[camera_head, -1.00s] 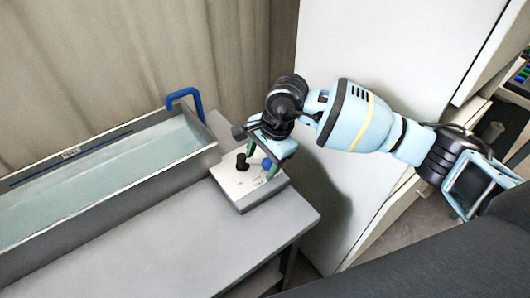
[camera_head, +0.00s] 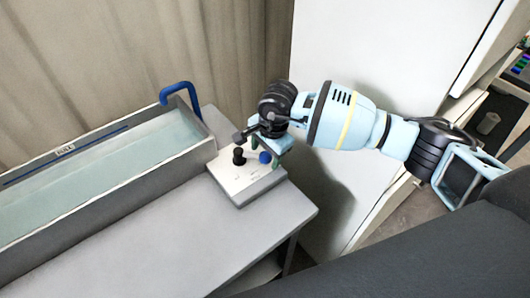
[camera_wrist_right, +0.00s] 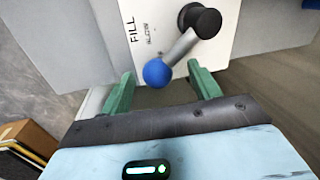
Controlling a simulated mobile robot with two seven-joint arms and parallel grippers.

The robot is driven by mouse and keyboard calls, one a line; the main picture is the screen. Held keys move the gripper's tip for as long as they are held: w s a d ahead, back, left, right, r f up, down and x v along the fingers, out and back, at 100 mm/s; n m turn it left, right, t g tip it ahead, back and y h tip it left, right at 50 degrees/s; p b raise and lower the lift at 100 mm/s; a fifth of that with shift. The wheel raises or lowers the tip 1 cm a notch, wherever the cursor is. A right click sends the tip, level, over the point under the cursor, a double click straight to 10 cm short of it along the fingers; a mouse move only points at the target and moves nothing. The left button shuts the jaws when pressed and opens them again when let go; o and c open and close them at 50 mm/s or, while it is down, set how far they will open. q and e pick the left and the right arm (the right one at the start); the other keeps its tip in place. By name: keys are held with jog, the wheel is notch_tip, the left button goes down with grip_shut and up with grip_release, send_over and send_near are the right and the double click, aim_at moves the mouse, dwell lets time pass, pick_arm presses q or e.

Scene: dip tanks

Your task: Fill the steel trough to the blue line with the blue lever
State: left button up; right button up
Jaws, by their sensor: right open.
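The steel trough (camera_head: 150,186) stands on the bench and holds pale water (camera_head: 95,180). The water surface lies below the blue line (camera_head: 90,147) on the back wall. The blue lever's ball knob (camera_head: 265,157) stands on a white control box (camera_head: 246,184). In the wrist view, the knob (camera_wrist_right: 156,73) sits on a grey rod slanting from a black base, by the word FILL. My right gripper (camera_wrist_right: 162,84) is open, its green fingers on either side of the knob with visible gaps. My left gripper is not in view.
A blue spout pipe (camera_head: 181,90) rises at the trough's far right end. The grey bench top (camera_head: 200,235) is clear in front. A white panel (camera_head: 360,50) stands behind my arm.

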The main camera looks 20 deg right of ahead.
jog(key=shift+f, duration=0.3)
grip_shut()
jog(key=shift+a, duration=0.1)
